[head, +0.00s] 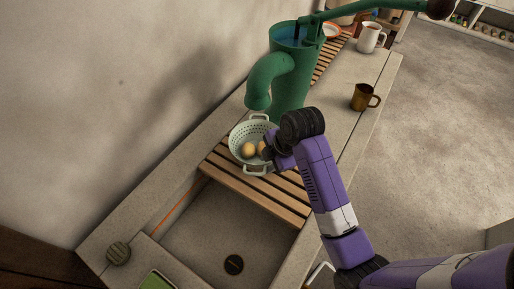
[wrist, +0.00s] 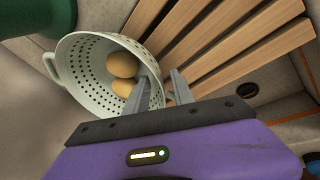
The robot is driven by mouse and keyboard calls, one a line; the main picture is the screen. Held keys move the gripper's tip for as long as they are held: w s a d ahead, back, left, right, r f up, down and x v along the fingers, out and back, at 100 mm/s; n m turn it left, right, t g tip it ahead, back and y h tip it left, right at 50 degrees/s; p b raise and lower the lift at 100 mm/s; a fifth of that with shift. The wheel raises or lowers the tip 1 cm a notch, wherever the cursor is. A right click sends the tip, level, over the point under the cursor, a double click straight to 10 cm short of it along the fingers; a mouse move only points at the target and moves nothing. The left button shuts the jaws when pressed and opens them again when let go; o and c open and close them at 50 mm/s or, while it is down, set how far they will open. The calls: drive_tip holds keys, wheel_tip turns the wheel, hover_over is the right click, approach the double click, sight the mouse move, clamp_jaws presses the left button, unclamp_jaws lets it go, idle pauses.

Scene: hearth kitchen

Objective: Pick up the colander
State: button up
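The colander (head: 240,134) is pale, round and perforated, with a loop handle at each end, and stands by the wooden slats. Two round brownish things (head: 248,149) lie in it; they also show in the wrist view (wrist: 122,64). My gripper (head: 268,150) is at the colander's right side in the head view. In the wrist view my gripper (wrist: 161,84) has its fingers apart, one overlapping the inside of the colander (wrist: 85,68) and one past its rim. Whether they touch the rim I cannot tell. My arm hides part of the right side.
A green hand pump (head: 289,80) stands close behind the colander, its spout beside it. Wooden slats (head: 255,190) lie across the stone sink (head: 205,225). A brown mug (head: 362,97) and a white pitcher (head: 369,38) stand farther along the counter. A wall runs along the left.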

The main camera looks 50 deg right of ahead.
drive_tip(key=shift+w+f, duration=0.15)
drive_tip(key=shift+f, duration=0.3)
clamp_jaws()
idle(1.1)
